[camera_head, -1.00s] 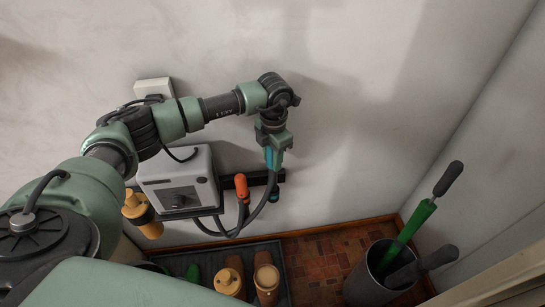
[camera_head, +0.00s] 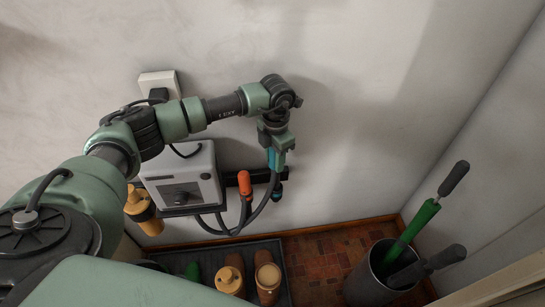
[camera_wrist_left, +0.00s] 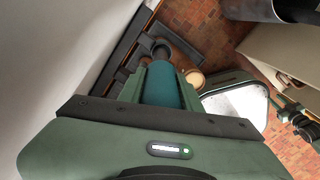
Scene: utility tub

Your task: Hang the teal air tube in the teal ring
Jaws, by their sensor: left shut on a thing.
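My left gripper (camera_head: 277,150) is shut on the teal air tube (camera_head: 276,161), in front of the wall near the right end of a dark bar. In the left wrist view, the tube's teal handle (camera_wrist_left: 162,84) sits between the fingers. The tube's dark hose runs down and loops left toward the grey wall box.
An orange-handled tube (camera_head: 245,183) hangs on the bar just left of the teal one. The grey box (camera_head: 183,176) and a yellow-orange bottle (camera_head: 142,208) are further left. The wall to the right is clear.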

